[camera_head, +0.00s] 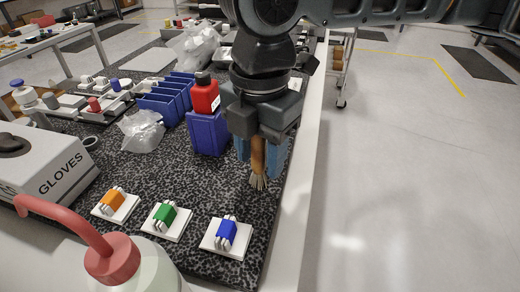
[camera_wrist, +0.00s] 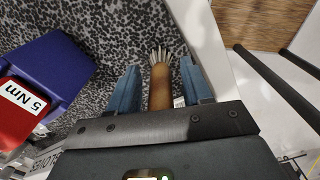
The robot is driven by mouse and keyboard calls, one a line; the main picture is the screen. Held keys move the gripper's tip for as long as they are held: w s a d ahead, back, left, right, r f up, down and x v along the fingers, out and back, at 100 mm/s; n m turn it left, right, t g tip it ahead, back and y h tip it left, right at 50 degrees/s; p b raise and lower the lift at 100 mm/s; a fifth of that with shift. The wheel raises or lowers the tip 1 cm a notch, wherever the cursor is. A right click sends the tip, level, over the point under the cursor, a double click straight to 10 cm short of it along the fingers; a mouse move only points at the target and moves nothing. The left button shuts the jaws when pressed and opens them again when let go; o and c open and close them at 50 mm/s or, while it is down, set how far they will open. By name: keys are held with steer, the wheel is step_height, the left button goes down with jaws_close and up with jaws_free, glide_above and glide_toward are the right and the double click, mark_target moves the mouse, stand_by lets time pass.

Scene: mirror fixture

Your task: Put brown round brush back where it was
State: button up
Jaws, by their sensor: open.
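In the wrist view the brush (camera_wrist: 159,88) is between the two fingers of my gripper (camera_wrist: 160,92), with gaps on both sides. The fingers are open around it and not closed on it. The far end of the handle is hidden behind my gripper.
A blue bin (camera_head: 207,134) with a red bottle (camera_head: 205,97) stands close to the left of my gripper. Orange (camera_head: 113,200), green (camera_head: 165,215) and blue (camera_head: 226,233) clips sit on white plates in front. A gloves box (camera_head: 50,190) and a bottle with red spout (camera_head: 112,258) stand nearer.

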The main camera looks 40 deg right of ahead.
step_height(320, 180, up, 12)
steer(key=shift+r+p, duration=0.15)
steer(key=shift+p, duration=0.5)
steer(key=shift+d, duration=0.1)
stand_by(0.3)
